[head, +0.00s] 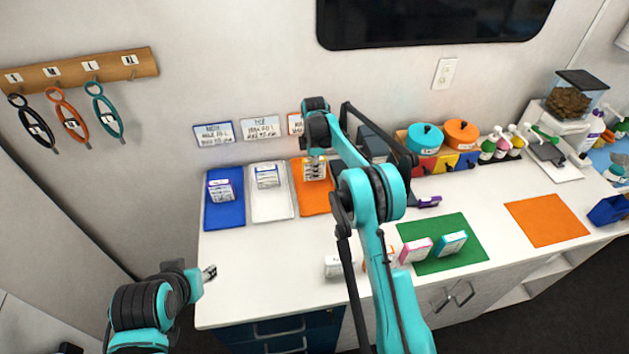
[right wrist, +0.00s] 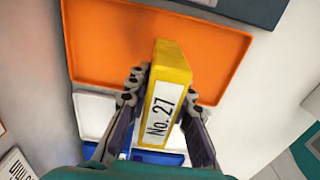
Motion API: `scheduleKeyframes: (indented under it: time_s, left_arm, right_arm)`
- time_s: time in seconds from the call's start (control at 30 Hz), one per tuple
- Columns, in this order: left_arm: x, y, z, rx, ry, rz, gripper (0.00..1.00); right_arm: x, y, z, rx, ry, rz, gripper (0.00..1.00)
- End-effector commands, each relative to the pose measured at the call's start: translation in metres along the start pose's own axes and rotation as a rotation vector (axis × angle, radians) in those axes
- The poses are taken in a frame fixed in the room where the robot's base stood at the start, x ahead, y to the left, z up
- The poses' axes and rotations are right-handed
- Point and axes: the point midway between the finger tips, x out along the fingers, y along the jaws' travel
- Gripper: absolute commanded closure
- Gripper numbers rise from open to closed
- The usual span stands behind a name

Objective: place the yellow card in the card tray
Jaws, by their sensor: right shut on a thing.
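The yellow card (right wrist: 175,68) is a thick block with a white label reading "No. 27". My right gripper (right wrist: 161,98) is shut on it, with a finger on each side. In the right wrist view the card is in front of the orange tray (right wrist: 110,40). In the head view the card (head: 314,172) is over the back part of the orange tray (head: 317,205); I cannot tell whether it touches the tray. My left gripper (head: 209,273) is empty off the counter's left front edge; its jaw opening is too small to read.
A blue tray (head: 224,218) and a white tray (head: 271,208), each holding a card block, stand left of the orange tray. Several blocks stand at the front by a green mat (head: 455,262). Teal and orange pots (head: 424,137) are at the back.

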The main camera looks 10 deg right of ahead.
Motion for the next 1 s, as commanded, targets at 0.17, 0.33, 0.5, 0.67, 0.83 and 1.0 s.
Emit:
scheduleKeyframes:
  time_s: [0.17,0.33,0.5,0.67,0.83,1.0]
  left_arm:
    - [0.002,0.000,0.002,0.000,0.000,0.000,0.58]
    - [0.006,0.000,0.004,0.000,0.000,0.000,0.58]
    - [0.006,0.000,0.004,0.000,0.000,0.000,0.58]
    - [0.007,0.000,0.005,0.000,0.000,0.000,0.58]
    - [0.009,0.000,0.006,0.000,0.000,0.000,0.58]
    - [0.008,0.000,0.006,0.000,0.000,0.000,0.58]
  right_arm:
    - [0.015,0.000,0.000,0.000,0.000,0.000,1.00]
    - [0.040,0.000,0.000,0.000,0.000,0.000,1.00]
    - [0.043,0.000,0.000,0.000,0.000,0.000,1.00]
    - [0.045,0.000,0.000,0.000,0.000,0.000,1.00]
    - [0.047,0.000,0.000,0.000,0.000,0.000,0.60]
    - [0.047,0.000,0.000,0.000,0.000,0.000,0.58]
